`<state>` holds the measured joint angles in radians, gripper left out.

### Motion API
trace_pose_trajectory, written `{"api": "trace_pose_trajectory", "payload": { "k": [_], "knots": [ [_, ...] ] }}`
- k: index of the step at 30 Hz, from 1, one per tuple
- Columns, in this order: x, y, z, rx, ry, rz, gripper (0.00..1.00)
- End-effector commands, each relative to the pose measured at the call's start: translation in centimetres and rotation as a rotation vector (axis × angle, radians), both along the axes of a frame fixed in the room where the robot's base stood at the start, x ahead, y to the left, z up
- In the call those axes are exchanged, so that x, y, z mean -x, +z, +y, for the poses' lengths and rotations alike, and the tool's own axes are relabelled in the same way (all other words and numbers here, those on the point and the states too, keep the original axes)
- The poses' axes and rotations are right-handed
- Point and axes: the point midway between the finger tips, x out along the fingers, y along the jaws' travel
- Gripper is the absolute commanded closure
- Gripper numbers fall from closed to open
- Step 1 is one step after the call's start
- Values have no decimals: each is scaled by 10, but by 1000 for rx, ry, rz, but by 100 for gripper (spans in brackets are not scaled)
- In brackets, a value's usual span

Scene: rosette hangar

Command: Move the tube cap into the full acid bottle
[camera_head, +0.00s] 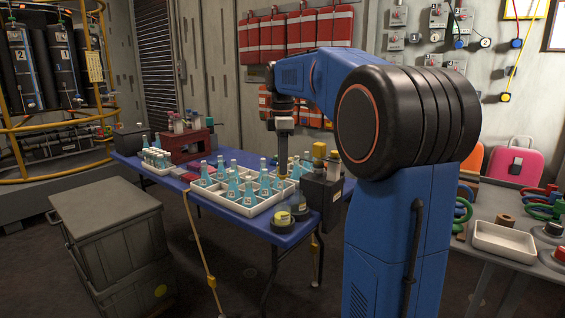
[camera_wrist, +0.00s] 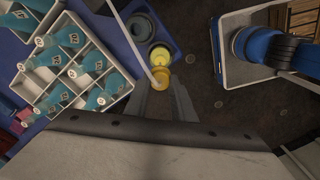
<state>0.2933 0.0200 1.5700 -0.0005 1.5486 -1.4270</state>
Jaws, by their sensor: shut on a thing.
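My gripper (camera_head: 283,172) points down over the right part of the white divided tray (camera_head: 228,203). In the wrist view my gripper (camera_wrist: 163,86) is shut on a small amber-yellow piece (camera_wrist: 160,78), which looks like the tube cap. Several clear bottles with teal liquid, such as one bottle (camera_head: 248,194), stand in the tray's compartments. In the wrist view more teal bottles (camera_wrist: 48,62) with numbered labels show at left, apart from the jaws. I cannot tell which one is the full acid bottle.
A reddish rack (camera_head: 187,146) and a small white tray (camera_head: 157,161) are at the table's left. Grey crates (camera_head: 108,225) stand in front.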

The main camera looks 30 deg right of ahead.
Motion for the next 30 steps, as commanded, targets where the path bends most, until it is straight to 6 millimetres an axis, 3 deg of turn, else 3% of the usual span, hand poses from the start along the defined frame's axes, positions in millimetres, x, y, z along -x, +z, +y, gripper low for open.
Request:
{"api": "trace_pose_trajectory", "payload": {
  "k": [11, 30],
  "knots": [
    [0, -2, 0, 0, 0, 0, 98],
    [0, -22, 0, 0, 0, 0, 98]
  ]
}}
